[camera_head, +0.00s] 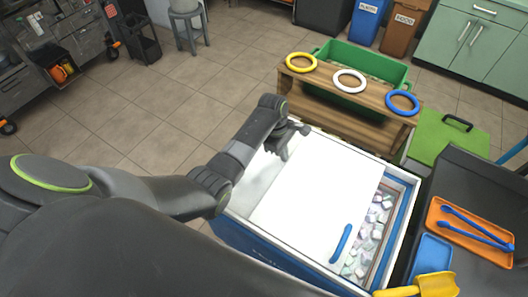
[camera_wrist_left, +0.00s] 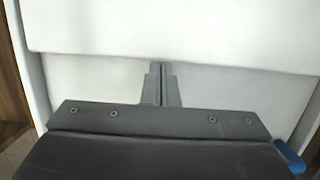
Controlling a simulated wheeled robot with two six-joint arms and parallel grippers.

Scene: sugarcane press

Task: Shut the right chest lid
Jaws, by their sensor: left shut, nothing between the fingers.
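The chest (camera_head: 256,246) is a blue and white box in the middle of the head view. Its white right lid (camera_head: 318,195) has a blue handle (camera_head: 341,243) near its right front corner. To the right of this lid a strip of the chest is open, showing pale cubes (camera_head: 366,235). A second white panel (camera_head: 258,178) shows left of the lid. My left gripper (camera_head: 284,156) is shut and empty over the lid's far left part. In the left wrist view its fingers (camera_wrist_left: 161,72) point at white panels; a blue handle (camera_wrist_left: 290,157) shows at lower right. My right gripper is not in view.
A wooden rack (camera_head: 335,93) with yellow, white and blue rings stands behind the chest, a green bin (camera_head: 395,72) behind that. At right are an orange tray (camera_head: 465,228) with blue tongs, a blue tray (camera_head: 432,258) and a yellow scoop (camera_head: 437,285).

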